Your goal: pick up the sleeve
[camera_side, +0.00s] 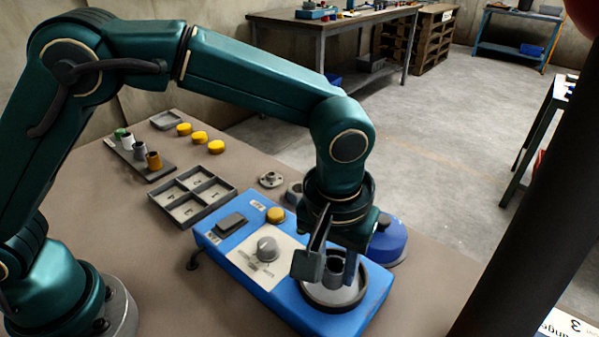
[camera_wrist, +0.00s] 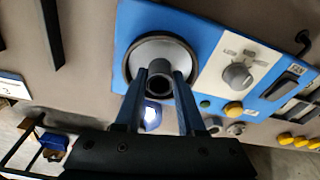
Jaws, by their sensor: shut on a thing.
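The sleeve (camera_side: 336,275) is a short dark grey hollow cylinder. It stands upright at the round, pale dish (camera_side: 322,296) with a dark rim, at the right end of the blue panel (camera_side: 225,243). My gripper (camera_side: 331,268) points down over the dish and is shut on the sleeve, one finger on each side. In the wrist view the sleeve (camera_wrist: 158,86) shows its open bore between the fingertips (camera_wrist: 161,79), in front of the dish (camera_wrist: 150,46). Whether its lower end touches the dish is hard to tell.
The panel carries a grey knob (camera_side: 267,248), a yellow button (camera_side: 276,214) and a dark switch (camera_side: 231,222). A blue domed part (camera_side: 388,240) stands close behind my gripper. A four-compartment tray (camera_side: 193,196), a rack of small cylinders (camera_side: 140,156) and yellow caps (camera_side: 200,138) lie farther left.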

